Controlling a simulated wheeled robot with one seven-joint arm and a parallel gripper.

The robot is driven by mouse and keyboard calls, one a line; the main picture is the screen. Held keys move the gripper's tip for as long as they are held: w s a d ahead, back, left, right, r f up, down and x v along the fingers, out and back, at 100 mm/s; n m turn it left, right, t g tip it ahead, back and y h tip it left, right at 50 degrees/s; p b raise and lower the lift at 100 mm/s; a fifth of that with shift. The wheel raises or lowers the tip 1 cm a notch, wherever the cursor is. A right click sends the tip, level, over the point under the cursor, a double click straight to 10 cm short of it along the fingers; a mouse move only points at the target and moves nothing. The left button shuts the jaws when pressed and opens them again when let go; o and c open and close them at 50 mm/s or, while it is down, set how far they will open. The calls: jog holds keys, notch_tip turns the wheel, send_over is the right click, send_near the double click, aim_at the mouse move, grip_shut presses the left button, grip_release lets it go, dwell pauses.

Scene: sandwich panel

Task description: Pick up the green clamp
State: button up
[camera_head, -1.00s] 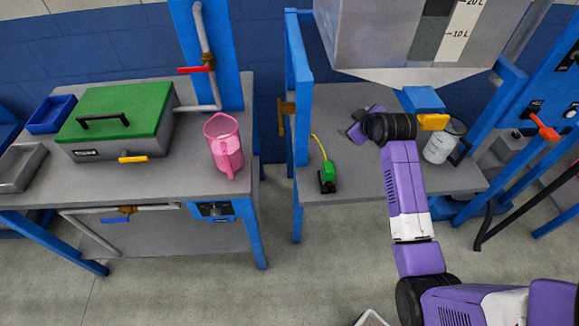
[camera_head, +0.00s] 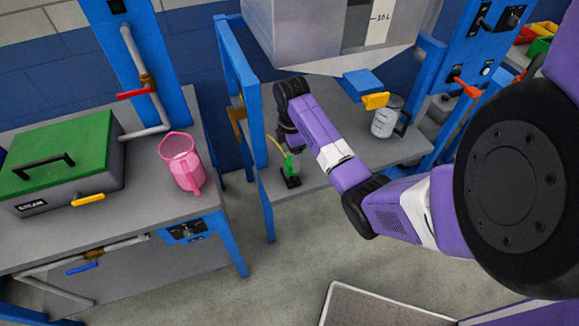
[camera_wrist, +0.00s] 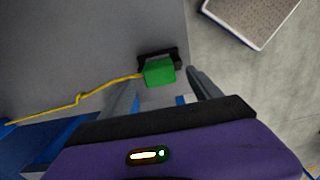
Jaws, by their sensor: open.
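The green clamp (camera_wrist: 159,72) has a green block body, a black base and a yellow cable running off to the left in the wrist view. It stands on the grey table near its front edge. In the head view the green clamp (camera_head: 288,164) is partly hidden by my arm. My gripper (camera_wrist: 160,92) is open. Its two fingers show on either side of the clamp, reaching toward it from the bottom of the wrist view. In the head view my gripper (camera_head: 292,143) is directly above or beside the clamp. I cannot tell whether the fingers touch it.
A blue upright frame (camera_head: 244,110) stands just left of the clamp. A grey hopper (camera_head: 330,30) hangs over the table. A clear jug (camera_head: 386,117) stands to the right. A pink pitcher (camera_head: 183,165) and a green-lidded box (camera_head: 65,160) stand on the left table.

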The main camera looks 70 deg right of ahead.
notch_tip(320, 180, down, 4)
jog(key=shift+f, duration=0.1)
jog(key=shift+c, duration=0.2)
grip_shut()
dwell(0.3)
notch_tip(320, 180, up, 11)
notch_tip(320, 180, up, 6)
jog(key=r+p, duration=0.1)
jog(key=p, duration=0.4)
send_over(291, 161)
jog(key=shift+r, duration=1)
